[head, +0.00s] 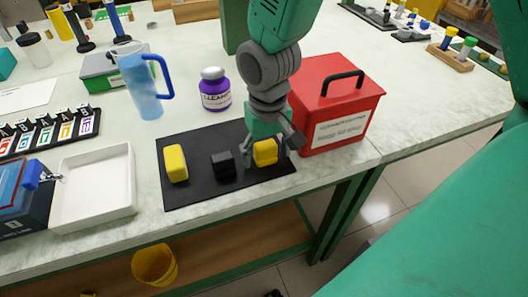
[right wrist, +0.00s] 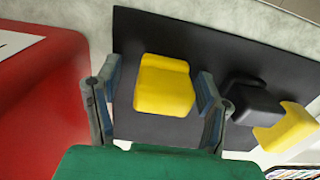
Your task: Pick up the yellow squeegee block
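Two yellow blocks and one black block (head: 223,165) lie in a row on a black mat (head: 205,195). The right-hand yellow block (head: 265,152) has a stepped shape and is between the spread fingers of my right gripper (head: 270,148). In the right wrist view this yellow block (right wrist: 163,88) is between the fingers (right wrist: 153,82), with a gap at the left finger; the right finger is very near its side. The other yellow block (head: 175,163) is at the mat's left end and shows at the right edge of the wrist view (right wrist: 290,128). My left gripper is not in view.
A red box (head: 340,120) with a black handle stands right beside my right gripper. A purple-labelled jar (head: 215,92) and a blue jug (head: 143,88) stand behind the mat. A white tray (head: 95,190) is left of it. The table's front edge is close.

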